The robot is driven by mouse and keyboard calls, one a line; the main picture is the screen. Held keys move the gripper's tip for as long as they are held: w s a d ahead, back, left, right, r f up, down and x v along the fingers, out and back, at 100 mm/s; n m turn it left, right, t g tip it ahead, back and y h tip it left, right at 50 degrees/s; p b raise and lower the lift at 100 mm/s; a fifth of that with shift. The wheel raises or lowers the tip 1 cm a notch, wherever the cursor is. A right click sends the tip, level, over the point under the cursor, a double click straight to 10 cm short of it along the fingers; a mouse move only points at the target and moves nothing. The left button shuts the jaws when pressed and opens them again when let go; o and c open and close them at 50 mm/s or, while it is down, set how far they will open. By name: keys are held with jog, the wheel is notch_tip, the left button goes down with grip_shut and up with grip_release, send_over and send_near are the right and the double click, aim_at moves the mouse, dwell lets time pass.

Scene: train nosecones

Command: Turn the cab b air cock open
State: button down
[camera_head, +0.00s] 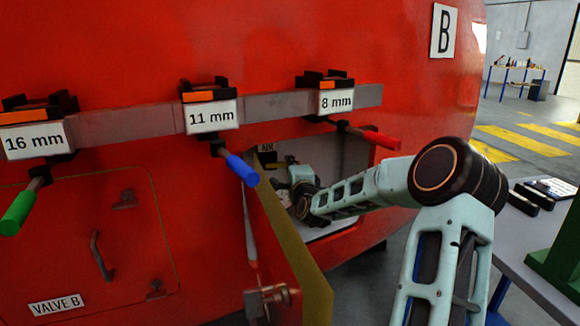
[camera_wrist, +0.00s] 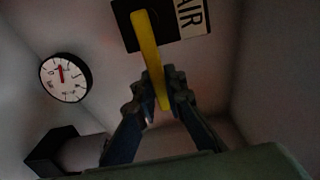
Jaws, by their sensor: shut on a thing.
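The air cock's yellow handle (camera_wrist: 147,45) runs lengthwise between my gripper's fingers in the wrist view. My gripper (camera_wrist: 161,88) is shut on it, one finger on each side. The handle's upper end lies over a dark square plate (camera_wrist: 125,30) beside an AIR label (camera_wrist: 192,15). In the head view, my arm reaches into an open compartment (camera_head: 345,160) in the red cab marked B (camera_head: 444,31). A small part of the yellow handle (camera_head: 284,163) shows there below the AIR label; my wrist hides much of the inside.
A round gauge (camera_wrist: 65,77) is on the compartment wall, with a dark block (camera_wrist: 52,150) below it. The compartment door (camera_head: 285,240) stands open. Screwdrivers with green (camera_head: 19,210), blue (camera_head: 241,169) and red (camera_head: 378,137) handles hang from a rail above. A table (camera_head: 540,260) stands at right.

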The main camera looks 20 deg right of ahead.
jog(key=c, duration=2)
grip_release()
jog(key=shift+o, duration=0.2)
jog(key=shift+s, duration=0.15)
jog(key=s+a, duration=0.2)
jog(key=s, duration=0.9)
jog(key=shift+s+a, duration=0.15)
jog(key=shift+s, duration=0.1)
jog(key=shift+s, duration=0.1)
